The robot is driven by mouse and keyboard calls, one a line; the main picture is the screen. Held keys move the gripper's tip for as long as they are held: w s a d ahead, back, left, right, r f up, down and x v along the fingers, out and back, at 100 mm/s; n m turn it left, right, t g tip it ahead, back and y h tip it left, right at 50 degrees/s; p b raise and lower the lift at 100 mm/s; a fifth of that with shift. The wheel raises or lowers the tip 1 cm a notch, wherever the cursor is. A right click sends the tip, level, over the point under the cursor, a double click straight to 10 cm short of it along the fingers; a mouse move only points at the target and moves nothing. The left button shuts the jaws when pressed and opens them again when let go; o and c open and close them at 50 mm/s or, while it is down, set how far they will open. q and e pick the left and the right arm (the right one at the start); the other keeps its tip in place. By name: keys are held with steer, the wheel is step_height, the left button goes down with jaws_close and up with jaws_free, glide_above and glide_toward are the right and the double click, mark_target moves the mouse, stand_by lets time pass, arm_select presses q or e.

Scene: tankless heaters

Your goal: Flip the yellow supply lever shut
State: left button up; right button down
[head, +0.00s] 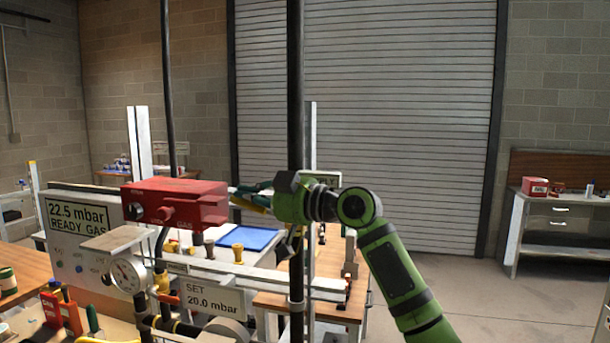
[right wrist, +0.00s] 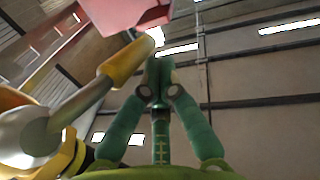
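The yellow supply lever (right wrist: 122,64) shows in the right wrist view as a yellow-ended handle on a grey arm, slanting up toward a red box. In the head view its yellow part (head: 250,203) shows just under my right gripper's fingers, partly covered. My right gripper (head: 242,191) points left beside the red GAS box (head: 180,203). In the right wrist view its green fingers (right wrist: 159,68) meet at the tips, with nothing visible between them. The lever lies to their left there; I cannot tell whether they touch. My left gripper is not in view.
A black vertical pole (head: 296,80) stands close to my right wrist. A round gauge (head: 127,275), a READY GAS panel (head: 75,218) and a SET 20.0 mbar sign (head: 211,298) crowd the left. Open floor (head: 490,295) lies at the right.

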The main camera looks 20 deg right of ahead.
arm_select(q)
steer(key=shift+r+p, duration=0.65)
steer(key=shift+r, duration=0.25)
arm_select(e)
steer(key=shift+w+a+f+g+h, duration=0.1)
steer(key=shift+a+f+g+h, duration=0.05)
steer(key=shift+f+g+h, duration=0.3)
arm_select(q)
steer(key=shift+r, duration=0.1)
arm_select(e)
steer(key=shift+f, duration=0.1)
